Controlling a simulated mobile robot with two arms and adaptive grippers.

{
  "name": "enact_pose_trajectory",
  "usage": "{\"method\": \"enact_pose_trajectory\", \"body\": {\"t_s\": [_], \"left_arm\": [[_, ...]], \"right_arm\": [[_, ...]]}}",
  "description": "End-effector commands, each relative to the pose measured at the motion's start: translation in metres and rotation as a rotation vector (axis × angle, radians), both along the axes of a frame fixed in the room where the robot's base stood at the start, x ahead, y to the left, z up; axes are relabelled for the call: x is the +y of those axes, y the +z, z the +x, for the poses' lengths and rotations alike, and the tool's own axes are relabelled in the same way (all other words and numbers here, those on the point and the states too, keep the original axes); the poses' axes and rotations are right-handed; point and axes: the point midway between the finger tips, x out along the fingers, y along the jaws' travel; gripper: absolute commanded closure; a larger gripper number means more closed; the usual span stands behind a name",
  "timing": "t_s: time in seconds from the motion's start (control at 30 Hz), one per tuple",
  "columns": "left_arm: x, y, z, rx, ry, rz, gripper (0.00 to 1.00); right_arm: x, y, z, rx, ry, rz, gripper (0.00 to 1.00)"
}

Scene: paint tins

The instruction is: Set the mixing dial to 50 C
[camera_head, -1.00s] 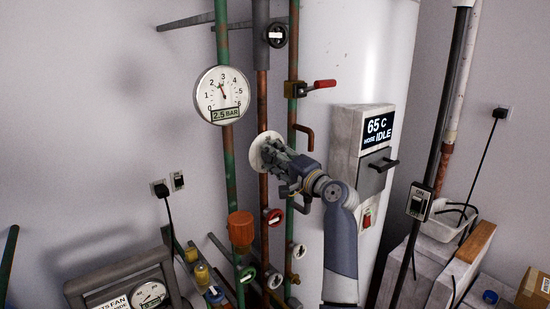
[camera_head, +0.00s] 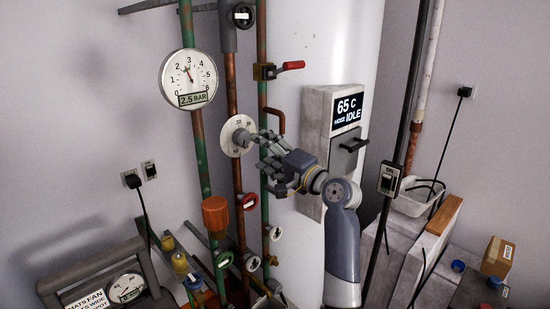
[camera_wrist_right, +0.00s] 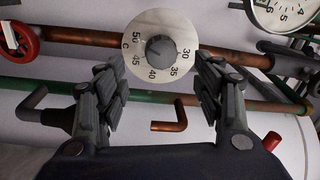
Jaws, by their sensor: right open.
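The mixing dial (camera_head: 238,135) is a round white plate on a copper pipe, left of the white tank. In the right wrist view the dial (camera_wrist_right: 160,20) shows numbers from 30 to 50, a C and a grey knob (camera_wrist_right: 160,50) at its middle. The exact knob setting is too small to read surely. My right gripper (camera_head: 262,152) is open and empty, just right of the dial in the head view. In the wrist view its two fingers (camera_wrist_right: 158,78) stand apart on either side below the dial, not closed on the knob. My left gripper is not in view.
A pressure gauge (camera_head: 189,78) reads 2.5 BAR. A display (camera_head: 348,109) on the tank reads 65 C and IDLE. A red-handled valve (camera_head: 290,66), a bent copper pipe (camera_head: 276,118) and an orange cap (camera_head: 215,213) are near the dial.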

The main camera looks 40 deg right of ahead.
Motion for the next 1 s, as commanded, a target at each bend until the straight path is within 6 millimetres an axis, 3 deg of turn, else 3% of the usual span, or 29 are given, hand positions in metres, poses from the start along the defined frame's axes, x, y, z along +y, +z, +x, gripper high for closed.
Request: {"method": "enact_pose_trajectory", "body": {"t_s": [0.1,0.3,0.9,1.0], "left_arm": [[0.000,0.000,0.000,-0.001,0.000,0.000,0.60],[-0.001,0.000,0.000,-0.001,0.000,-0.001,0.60],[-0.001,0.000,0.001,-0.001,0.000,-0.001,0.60],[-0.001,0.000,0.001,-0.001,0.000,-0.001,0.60]], "right_arm": [[-0.001,-0.002,-0.021,0.002,-0.001,-0.002,0.38],[-0.002,-0.003,-0.039,0.001,0.001,0.000,0.38],[-0.002,-0.004,-0.041,0.001,0.001,0.001,0.38],[-0.002,-0.018,-0.035,0.027,-0.001,-0.003,0.38]]}}
